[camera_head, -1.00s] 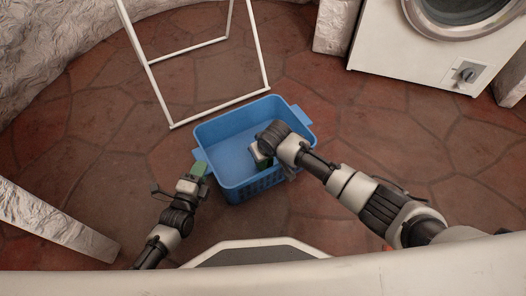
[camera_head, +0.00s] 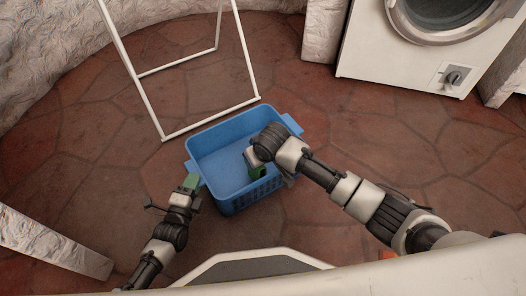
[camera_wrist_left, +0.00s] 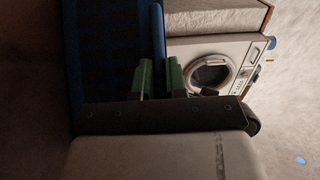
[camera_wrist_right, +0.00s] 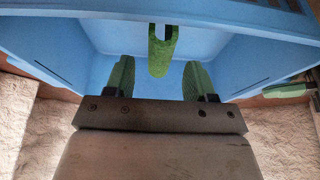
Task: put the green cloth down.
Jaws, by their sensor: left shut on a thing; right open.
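The green cloth (camera_wrist_right: 160,52) shows in the right wrist view as a narrow folded strip with a dark gap at its top. It is inside the blue basket (camera_head: 222,128), between and beyond my right gripper's green fingers; I cannot tell whether it touches the basket floor. My right gripper (camera_head: 257,171) is open, low inside the basket's near right part. In the head view I cannot separate cloth from fingers there. My left gripper (camera_head: 191,182) is at the basket's left end, its green fingers (camera_wrist_left: 158,78) shut on the blue rim or handle.
A white metal frame (camera_head: 212,118) stands on the floor behind the basket. A white washing machine (camera_head: 398,62) stands at the back right. A pale low wall piece (camera_head: 50,242) lies at the left. Red stone floor (camera_head: 95,150) is clear left of the basket.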

